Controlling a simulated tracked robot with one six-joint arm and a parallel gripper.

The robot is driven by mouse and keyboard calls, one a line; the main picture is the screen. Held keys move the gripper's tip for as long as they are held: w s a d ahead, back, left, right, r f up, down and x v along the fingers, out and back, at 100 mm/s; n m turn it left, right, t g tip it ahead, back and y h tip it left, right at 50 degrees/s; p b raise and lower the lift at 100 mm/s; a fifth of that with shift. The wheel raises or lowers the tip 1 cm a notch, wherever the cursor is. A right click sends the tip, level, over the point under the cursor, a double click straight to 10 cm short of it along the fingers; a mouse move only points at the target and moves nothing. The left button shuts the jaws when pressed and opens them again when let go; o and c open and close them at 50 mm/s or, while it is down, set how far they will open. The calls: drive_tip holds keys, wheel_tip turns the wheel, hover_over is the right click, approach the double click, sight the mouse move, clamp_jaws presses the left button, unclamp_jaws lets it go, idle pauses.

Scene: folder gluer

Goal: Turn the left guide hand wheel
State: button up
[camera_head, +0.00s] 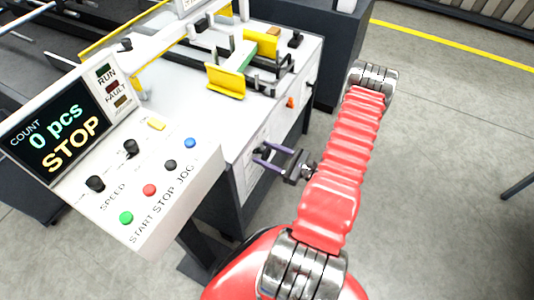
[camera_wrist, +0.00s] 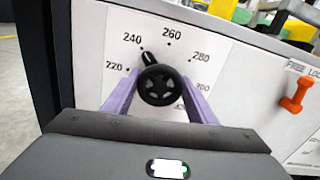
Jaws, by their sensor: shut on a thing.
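In the head view, my gripper (camera_head: 271,154) reaches leftward to the side face of the white machine, and the wheel is small and dark between the fingers. Part of the dial is hidden behind the fingers.
An orange lever (camera_wrist: 296,96) stands right of the dial; it also shows in the head view (camera_head: 291,102). The control panel (camera_head: 180,185) with buttons and a display reading 0 pcs STOP (camera_head: 55,135) is left of my arm. Open grey floor (camera_head: 450,150) lies to the right.

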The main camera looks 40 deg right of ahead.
drive_tip(key=shift+n, duration=0.3)
drive_tip(key=o, duration=1.1)
drive_tip(key=shift+c, duration=0.2)
drive_tip(key=v, duration=1.3)
drive_tip(key=shift+s, duration=0.4)
drive_tip(key=shift+d, duration=0.1)
